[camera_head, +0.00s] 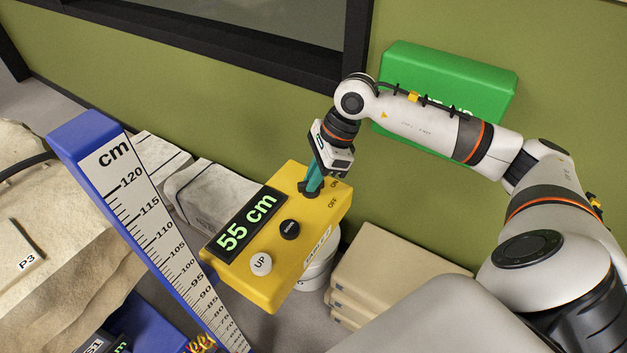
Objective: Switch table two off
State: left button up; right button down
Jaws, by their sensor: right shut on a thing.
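A yellow control box (287,262) stands in the middle, with a lit green display (247,222) reading "55 cm". A white UP button (261,264) and a black button (290,229) are on its top face. ON and OFF are printed near its far right end, beside a dark switch (309,194). My right gripper (312,187) reaches down from above with teal fingers, shut on the switch. The fingers hide most of the switch, so I cannot tell its position. The pale label on the box's side is too small to read surely. My left gripper is out of view.
A blue measuring post (88,132) with a cm scale rises left of the box. Pale rock (90,238) lies at far left with a P3 tag (27,262). Beige slabs (390,265) are stacked to the right. A green box (450,80) is on the wall behind my arm.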

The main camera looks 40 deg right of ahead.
jog(key=m+t+b, duration=0.1)
jog(key=m+b, duration=0.1)
jog(key=m+h+b, duration=0.1)
jog(key=m+b, duration=0.1)
jog(key=m, duration=0.1)
jog(key=shift+s+a+f+t, duration=0.1)
jog(key=shift+t, duration=0.3)
jog(key=shift+m+t+h+b, duration=0.4)
jog(key=shift+m+h+b, duration=0.3)
jog(key=shift+m+b, duration=1.1)
jog(key=shift+r+m+p, duration=0.2)
jog(key=shift+m+p, duration=0.2)
jog(key=shift+m, duration=0.1)
jog(key=c, duration=1.4)
grip_release()
jog(key=shift+c, duration=0.2)
jog(key=shift+s, duration=0.1)
jog(key=v, duration=1.2)
jog(key=shift+a+f, duration=0.1)
jog(key=shift+a, duration=0.05)
